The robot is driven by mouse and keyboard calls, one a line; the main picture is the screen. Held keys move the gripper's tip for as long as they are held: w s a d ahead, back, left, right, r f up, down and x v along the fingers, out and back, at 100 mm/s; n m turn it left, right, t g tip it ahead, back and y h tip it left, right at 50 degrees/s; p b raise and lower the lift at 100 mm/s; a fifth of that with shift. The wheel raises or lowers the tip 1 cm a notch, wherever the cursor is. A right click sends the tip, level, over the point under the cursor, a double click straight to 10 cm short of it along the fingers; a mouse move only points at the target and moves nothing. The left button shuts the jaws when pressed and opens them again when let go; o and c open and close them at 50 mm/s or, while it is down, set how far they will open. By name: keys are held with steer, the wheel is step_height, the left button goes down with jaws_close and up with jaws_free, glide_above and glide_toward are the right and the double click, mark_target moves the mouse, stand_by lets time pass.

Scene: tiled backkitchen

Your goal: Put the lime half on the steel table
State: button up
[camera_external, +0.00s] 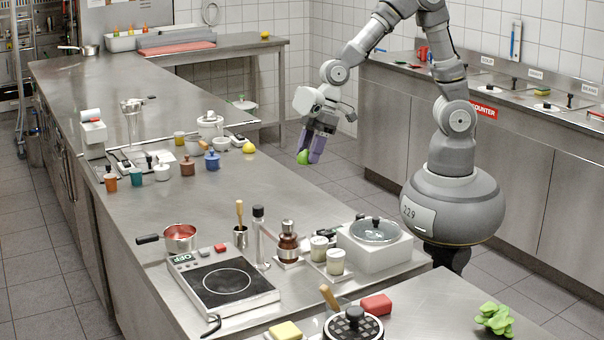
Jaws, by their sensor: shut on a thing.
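My gripper (311,146), with purple fingers, points down and is shut on a small bright green thing, the lime half (303,157). The fingers hide part of it. The gripper hangs in the picture just right of the long steel table's (262,187) edge, with tiled floor behind it. I cannot tell from this one view how high the lime half is or whether it is over the table top.
A lemon (249,148), a blue pot (211,160) and small jars stand left of my gripper. A hot plate (223,283), red saucepan (181,238) and white cooker (374,248) stand nearer. The table's middle has bare room. Counters line the right wall.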

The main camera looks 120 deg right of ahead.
steer(key=s+a+n+y, duration=0.1)
steer(key=s+a+n, duration=0.15)
steer(key=a, duration=0.85)
steer(key=s+a+n+y, duration=0.15)
steer(key=a+n, duration=0.25)
steer(key=a, duration=0.7)
steer(key=s+a+n+g, duration=0.2)
steer(key=s+a+n, duration=0.3)
steer(key=s+a, duration=0.85)
steer(key=b, duration=0.2)
glide_above(444, 297)
steer(key=d, duration=0.1)
steer(key=shift+y, duration=0.45)
steer(key=f, duration=1.3)
steer(key=shift+s+d, duration=0.15)
steer(key=shift+s, duration=0.25)
step_height(444, 297, down, 4)
steer(key=shift+r+b, duration=0.15)
steer(key=shift+b, duration=0.5)
steer(key=shift+r, duration=0.15)
